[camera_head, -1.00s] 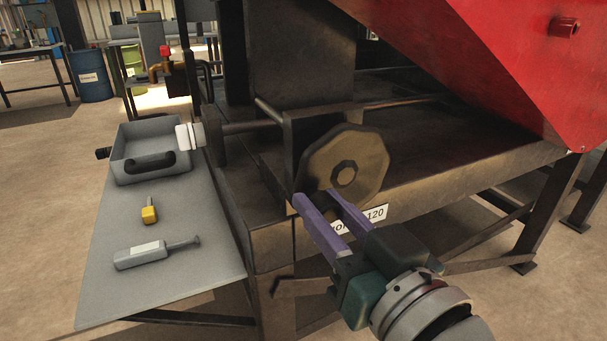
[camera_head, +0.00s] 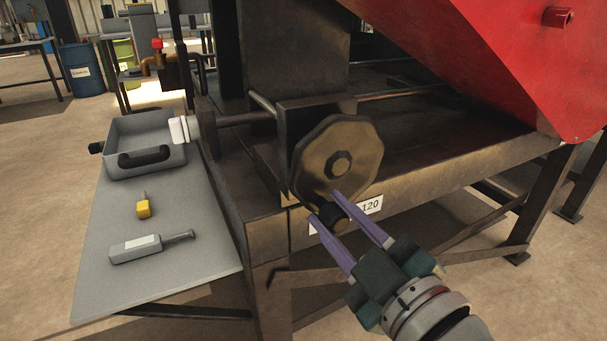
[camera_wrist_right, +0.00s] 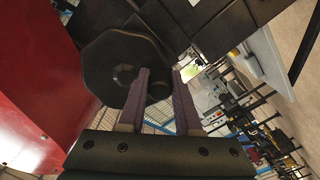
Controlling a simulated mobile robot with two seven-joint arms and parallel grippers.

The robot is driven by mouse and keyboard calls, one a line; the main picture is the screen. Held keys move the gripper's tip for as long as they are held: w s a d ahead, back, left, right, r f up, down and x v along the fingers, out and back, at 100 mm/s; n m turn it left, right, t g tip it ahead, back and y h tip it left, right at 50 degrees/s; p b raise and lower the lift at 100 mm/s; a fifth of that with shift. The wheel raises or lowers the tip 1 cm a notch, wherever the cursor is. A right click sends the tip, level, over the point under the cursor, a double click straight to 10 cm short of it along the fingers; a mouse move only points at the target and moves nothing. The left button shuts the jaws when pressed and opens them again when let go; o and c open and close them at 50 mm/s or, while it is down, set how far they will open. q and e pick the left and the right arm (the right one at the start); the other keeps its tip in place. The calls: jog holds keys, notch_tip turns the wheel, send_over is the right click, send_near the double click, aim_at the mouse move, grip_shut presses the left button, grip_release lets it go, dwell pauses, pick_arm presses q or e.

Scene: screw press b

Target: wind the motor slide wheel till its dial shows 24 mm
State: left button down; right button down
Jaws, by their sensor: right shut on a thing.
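The motor slide wheel (camera_head: 318,160) is a dark bronze, many-sided disc with a round hub, on the front of the press frame. A dark handle knob (camera_head: 333,214) sticks out near its lower rim. My right gripper (camera_head: 324,206) is shut on this knob, one purple finger on each side. In the right wrist view the wheel (camera_wrist_right: 108,62) is a dark shape, and the fingers (camera_wrist_right: 161,76) reach to the knob beside it. I cannot make out a dial or reading. My left gripper is not in view.
A label ending in "120" (camera_head: 372,205) is on the frame below the wheel. A red sloping panel (camera_head: 500,50) hangs at upper right. At left, a grey table (camera_head: 100,235) holds a tray (camera_head: 115,130), a yellow-handled tool (camera_head: 143,209) and a grey tool (camera_head: 140,248).

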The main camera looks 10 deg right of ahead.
aim_at(367, 181)
jog(key=n, duration=0.1)
jog(key=d+n, duration=0.1)
jog(key=n, duration=0.1)
jog(key=shift+w+d+f+n, duration=0.25)
jog(key=shift+f+n, duration=0.1)
jog(key=shift+n, duration=0.05)
jog(key=d+n, duration=0.1)
jog(key=n, duration=0.2)
jog(key=w+d+n+b, duration=0.1)
jog(key=n, duration=0.2)
jog(key=d+n+b, duration=0.1)
jog(key=n, duration=0.2)
jog(key=shift+w+d+r, duration=0.15)
jog(key=shift+d+r, duration=0.1)
jog(key=shift+r, duration=0.05)
jog(key=shift+w+d+r+n, duration=0.1)
jog(key=shift+d+r+n, duration=0.1)
jog(key=shift+n, duration=0.5)
jog(key=shift+w+d+r+n, duration=0.1)
jog(key=shift+d+r+n, duration=0.15)
jog(key=shift+n, duration=0.45)
jog(key=shift+d+r+n, duration=0.15)
jog(key=shift+r+n, duration=0.05)
jog(key=shift+n, duration=0.5)
jog(key=c, duration=0.6)
grip_release()
jog(key=v, duration=1)
jog(key=shift+p, duration=0.35)
